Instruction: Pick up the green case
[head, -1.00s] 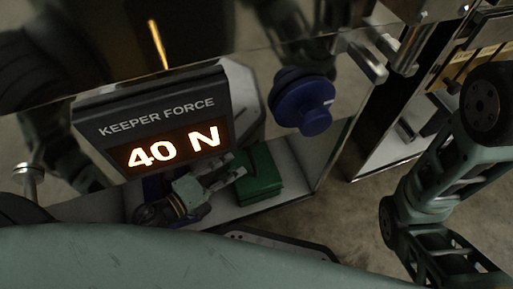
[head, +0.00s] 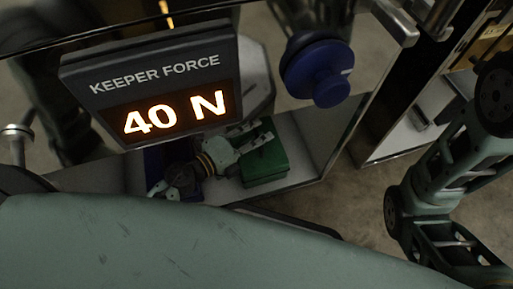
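The green case (head: 266,165) lies on a pale shelf low in the trailer, below the display in the head view. My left gripper (head: 267,130) reaches in from the left. Its two fingers are spread apart and lie over the upper left part of the case. I cannot tell whether they touch it. The gripper's fingers hide part of the case. My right arm shows at the right edge, but its gripper is out of view.
A dark display (head: 155,85) reading "KEEPER FORCE 40 N" hangs just above the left gripper. A blue knob (head: 318,72) is mounted right of it. A dark blue object (head: 155,165) sits left of the case, partly hidden. Concrete floor (head: 330,205) shows at the right.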

